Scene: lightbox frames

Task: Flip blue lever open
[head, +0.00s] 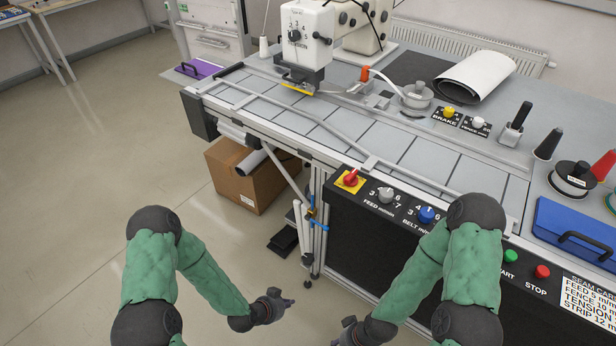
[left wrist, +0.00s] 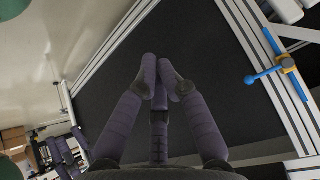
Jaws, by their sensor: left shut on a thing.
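The blue lever (head: 319,226) sits at a yellow fitting (head: 312,212) by the table's leg, below the front edge. In the left wrist view the lever (left wrist: 262,75) shows at the right beside the yellow fitting (left wrist: 287,65). My left gripper (head: 281,303) is below and to the left of the lever in the head view, apart from it. In the left wrist view its fingers (left wrist: 160,78) are drawn together, and I see no object between them. My right gripper (head: 345,328) is at the bottom edge, partly cut off; its finger state is unclear.
The sewing table (head: 400,152) has a black front panel with a red knob (head: 350,178) and a blue knob (head: 427,215). A cardboard box (head: 240,182) stands under it. A black pedal (head: 284,241) is on the floor. The floor to the left is clear.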

